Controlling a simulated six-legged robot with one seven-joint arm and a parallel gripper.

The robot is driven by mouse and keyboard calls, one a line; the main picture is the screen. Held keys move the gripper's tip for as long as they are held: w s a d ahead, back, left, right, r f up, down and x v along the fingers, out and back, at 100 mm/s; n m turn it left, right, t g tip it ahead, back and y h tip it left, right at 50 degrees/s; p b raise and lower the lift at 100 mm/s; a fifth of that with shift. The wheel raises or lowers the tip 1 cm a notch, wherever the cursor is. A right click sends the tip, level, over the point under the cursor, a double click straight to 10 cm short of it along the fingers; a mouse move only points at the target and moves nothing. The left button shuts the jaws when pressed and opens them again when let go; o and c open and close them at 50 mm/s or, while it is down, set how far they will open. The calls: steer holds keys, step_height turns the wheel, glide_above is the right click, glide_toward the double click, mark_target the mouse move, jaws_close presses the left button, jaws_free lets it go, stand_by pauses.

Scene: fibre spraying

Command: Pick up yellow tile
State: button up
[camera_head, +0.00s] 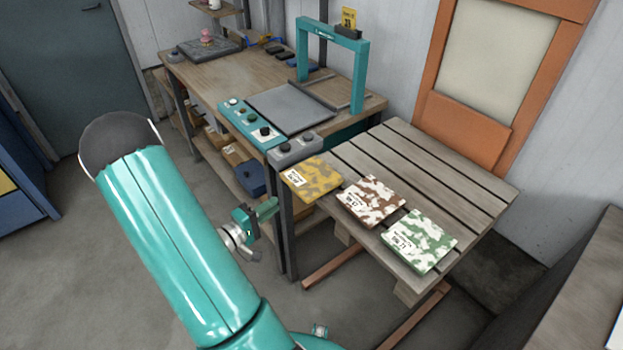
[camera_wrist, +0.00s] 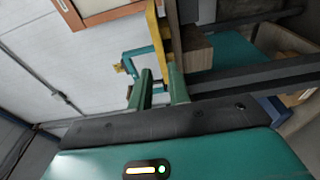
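The yellow camouflage tile (camera_head: 318,180) with a white label lies flat at the left corner of the slatted wooden table. My gripper (camera_head: 272,206) is just left of and below it in the head view, beside the table edge. In the wrist view, my gripper's two green fingers (camera_wrist: 162,80) stand apart. The tile shows there edge-on as a yellow strip (camera_wrist: 153,38), ahead of and in line with the gap between them. No grip on the tile is visible. How far the fingertips are from its edge is hard to tell.
A brown camouflage tile (camera_head: 372,201) and a green one (camera_head: 419,240) lie beside the yellow tile on the slatted table (camera_head: 450,175). A workbench (camera_head: 205,82) with a teal frame (camera_head: 361,75) and control panel (camera_head: 250,125) adjoins it. Open floor lies left.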

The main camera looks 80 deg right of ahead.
mark_target(297, 185)
steer(key=x, duration=1.1)
steer(key=shift+w+d+r, duration=0.1)
steer(key=shift+w+d, duration=0.05)
steer(key=shift+c, duration=0.5)
jaws_close()
